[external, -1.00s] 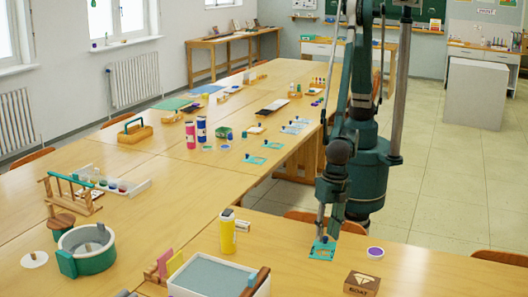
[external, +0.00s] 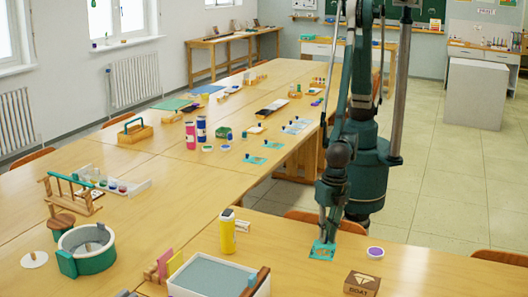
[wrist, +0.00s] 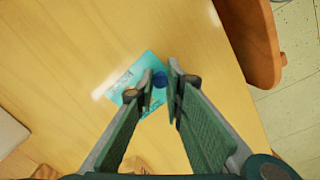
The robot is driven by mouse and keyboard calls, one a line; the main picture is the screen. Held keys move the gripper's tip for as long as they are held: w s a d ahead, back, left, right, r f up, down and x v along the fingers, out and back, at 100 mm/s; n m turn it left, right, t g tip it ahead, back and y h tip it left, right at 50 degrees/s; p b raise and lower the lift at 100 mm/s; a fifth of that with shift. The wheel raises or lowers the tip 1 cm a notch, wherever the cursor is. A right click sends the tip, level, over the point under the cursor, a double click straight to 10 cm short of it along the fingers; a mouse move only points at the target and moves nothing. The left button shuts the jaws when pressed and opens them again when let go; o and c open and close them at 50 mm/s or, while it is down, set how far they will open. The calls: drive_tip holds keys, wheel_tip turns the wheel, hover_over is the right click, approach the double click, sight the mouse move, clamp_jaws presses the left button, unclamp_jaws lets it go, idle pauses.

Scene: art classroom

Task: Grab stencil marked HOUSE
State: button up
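A flat teal stencil (wrist: 128,88) with a blue knob (wrist: 160,79) lies on the near table in the wrist view. Its printed marking is too small to read. It also shows in the external view (external: 321,256), below my gripper (external: 323,239). In the wrist view my gripper (wrist: 160,72) has its two fingertips on either side of the knob, with slim gaps that look open. Other teal stencils with dark knobs (external: 254,160) (external: 271,145) lie farther back on the table; their markings cannot be read.
A wooden BOAT block (external: 361,284) and a purple-topped round pot (external: 375,253) stand right of the stencil. A yellow bottle (external: 227,236) and a grey-blue tray (external: 215,279) stand left. A wooden chair back (wrist: 251,40) is beyond the table edge.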

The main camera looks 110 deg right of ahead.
idle(0.3)
wheel_tip(320, 180, up, 10)
drive_tip(key=p, duration=0.2)
idle(0.5)
